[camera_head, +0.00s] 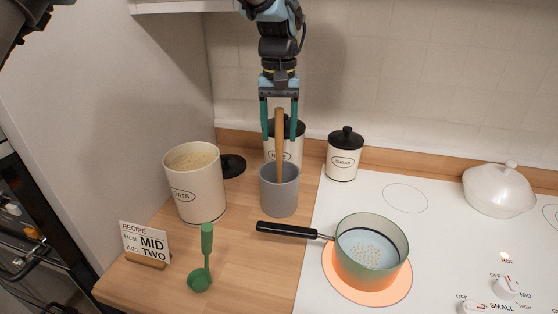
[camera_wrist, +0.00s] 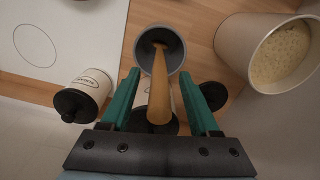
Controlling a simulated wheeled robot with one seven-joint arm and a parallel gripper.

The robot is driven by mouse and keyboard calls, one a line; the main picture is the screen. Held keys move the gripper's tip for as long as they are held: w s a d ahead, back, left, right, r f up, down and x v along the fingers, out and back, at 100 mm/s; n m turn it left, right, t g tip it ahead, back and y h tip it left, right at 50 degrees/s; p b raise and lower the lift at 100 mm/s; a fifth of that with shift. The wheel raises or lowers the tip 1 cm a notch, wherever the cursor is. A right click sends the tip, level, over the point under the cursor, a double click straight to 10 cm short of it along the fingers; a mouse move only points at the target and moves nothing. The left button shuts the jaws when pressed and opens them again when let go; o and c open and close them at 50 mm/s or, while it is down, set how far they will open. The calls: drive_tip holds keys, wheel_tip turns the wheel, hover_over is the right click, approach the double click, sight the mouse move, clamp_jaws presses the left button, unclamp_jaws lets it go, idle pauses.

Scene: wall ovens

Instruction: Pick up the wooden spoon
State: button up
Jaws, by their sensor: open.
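The wooden spoon (camera_head: 279,146) stands upright in a grey cup (camera_head: 279,196) on the wooden counter, its handle rising above the rim. My gripper (camera_head: 279,136) points down over the cup with its green fingers apart, one on each side of the handle. In the wrist view, the handle of the wooden spoon (camera_wrist: 159,90) lies between the two open fingers of my gripper (camera_wrist: 164,80), with a gap on both sides. The lower end of the spoon is hidden inside the grey cup (camera_wrist: 143,50).
An open oats canister (camera_head: 196,190) stands left of the cup. Lidded canisters, including a sugar one (camera_head: 343,158), stand behind and right. A green ladle (camera_head: 203,265) and recipe card (camera_head: 145,243) are in front. A pot (camera_head: 370,262) sits on a glowing burner, its handle toward the cup.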

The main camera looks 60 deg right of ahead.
sight(279, 162)
drive_tip(key=shift+f+p, duration=0.3)
drive_tip(key=shift+f, duration=1)
drive_tip(key=shift+c, duration=0.4)
clamp_jaws()
